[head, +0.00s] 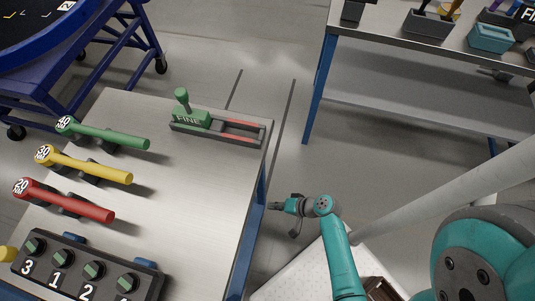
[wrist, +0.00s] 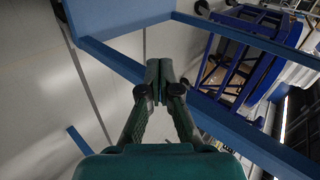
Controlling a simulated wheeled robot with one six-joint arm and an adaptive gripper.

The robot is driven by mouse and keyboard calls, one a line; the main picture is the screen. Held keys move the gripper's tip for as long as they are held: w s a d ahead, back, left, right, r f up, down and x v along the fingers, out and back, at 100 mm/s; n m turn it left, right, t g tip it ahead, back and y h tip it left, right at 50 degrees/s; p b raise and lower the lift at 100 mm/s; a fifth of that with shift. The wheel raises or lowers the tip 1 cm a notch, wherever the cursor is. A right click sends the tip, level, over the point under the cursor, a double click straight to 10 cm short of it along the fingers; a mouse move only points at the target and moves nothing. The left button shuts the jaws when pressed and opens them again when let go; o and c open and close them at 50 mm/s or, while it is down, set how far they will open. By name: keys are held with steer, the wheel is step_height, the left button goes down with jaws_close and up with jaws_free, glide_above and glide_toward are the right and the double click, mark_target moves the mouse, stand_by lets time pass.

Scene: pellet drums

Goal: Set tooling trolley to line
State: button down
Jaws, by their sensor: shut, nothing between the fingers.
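A blue wheeled trolley (head: 118,42) stands at the upper left of the head view, with a dark, blue-rimmed top and black casters. A blue wheeled frame (wrist: 240,62), apparently the same trolley, shows on the right in the wrist view. Two dark lines run along the grey floor; one line (head: 284,125) passes between the two tables. My gripper (head: 274,206) is low beside the near table's right edge, well apart from the trolley. In the wrist view my gripper (wrist: 160,66) has its fingertips together and empty, in front of a blue table frame.
A second table (head: 400,52) with bins stands at upper right. Floor between the tables is clear.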

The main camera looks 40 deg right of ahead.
steer(key=w+d+r+n+t+y, duration=0.1)
steer(key=w+d+r+t+y, duration=0.1)
steer(key=w+d+r+y, duration=0.45)
steer(key=w+d+r+n+t+y, duration=0.1)
steer(key=w+d+r+y, duration=0.15)
steer(key=d+r, duration=0.65)
steer(key=w+a+f, duration=0.1)
steer(key=w+a, duration=0.3)
steer(key=a, duration=0.4)
steer(key=shift+a+f+h, duration=0.25)
steer(key=shift+h, duration=0.15)
steer(key=shift+s+a, duration=0.1)
steer(key=s+a, duration=0.9)
steer(key=a, duration=0.2)
steer(key=shift+a, duration=0.3)
steer(key=shift+s, duration=0.15)
